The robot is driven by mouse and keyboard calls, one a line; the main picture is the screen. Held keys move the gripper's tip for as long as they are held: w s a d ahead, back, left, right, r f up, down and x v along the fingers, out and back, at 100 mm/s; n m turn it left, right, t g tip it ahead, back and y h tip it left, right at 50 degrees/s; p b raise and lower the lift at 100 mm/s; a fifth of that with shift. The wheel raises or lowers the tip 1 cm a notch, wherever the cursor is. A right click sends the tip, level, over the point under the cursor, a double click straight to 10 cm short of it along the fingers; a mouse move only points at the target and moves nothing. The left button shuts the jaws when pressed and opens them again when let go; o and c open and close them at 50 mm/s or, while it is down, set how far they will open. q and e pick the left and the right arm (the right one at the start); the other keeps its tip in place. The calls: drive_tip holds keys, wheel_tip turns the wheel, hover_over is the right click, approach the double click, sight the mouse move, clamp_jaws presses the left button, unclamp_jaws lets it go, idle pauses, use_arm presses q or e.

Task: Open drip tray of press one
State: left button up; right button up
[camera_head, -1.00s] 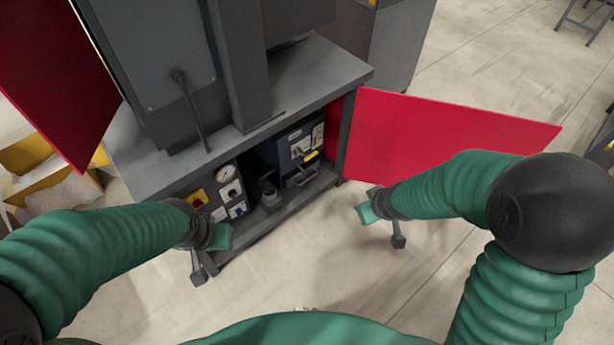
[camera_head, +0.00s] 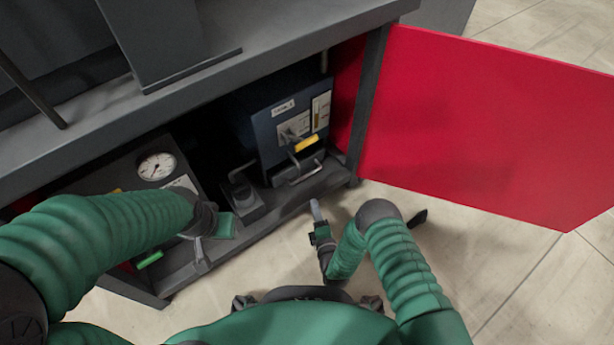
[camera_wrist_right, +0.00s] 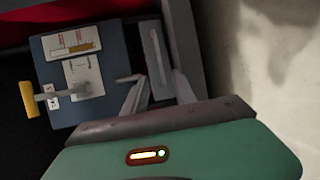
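The drip tray with its grey bar handle (camera_head: 303,174) sits low in the open cabinet, below a blue unit (camera_head: 283,117) with a yellow-tipped lever. It looks pushed in. My right gripper (camera_head: 316,209) is just in front of the cabinet's lower edge, below and slightly right of the handle. In the right wrist view the fingers of my right gripper (camera_wrist_right: 158,92) are spread, with the tray handle (camera_wrist_right: 157,55) ahead, near the fingertips. Contact cannot be told. My left gripper (camera_head: 212,232) is in front of the cabinet's left part; its fingers are unclear.
The red door (camera_head: 485,125) stands open on the right. A pressure gauge (camera_head: 157,166) and a green handle (camera_head: 149,259) are at the cabinet's left. The yellow lever tip (camera_head: 306,144) sticks out above the tray. The floor (camera_head: 490,270) at right is clear.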

drive_tip(key=b+x, duration=1)
drive_tip(key=x, duration=0.5)
drive_tip(key=shift+w+f+b, duration=0.1)
drive_tip(key=shift+f+b, duration=0.1)
drive_tip(key=shift+b, duration=0.1)
drive_tip(key=shift+w+a+r, duration=0.1)
drive_tip(key=shift+w+r, duration=0.05)
drive_tip(key=shift+w, duration=0.25)
drive_tip(key=c, duration=0.7)
drive_tip(key=shift+s, duration=0.1)
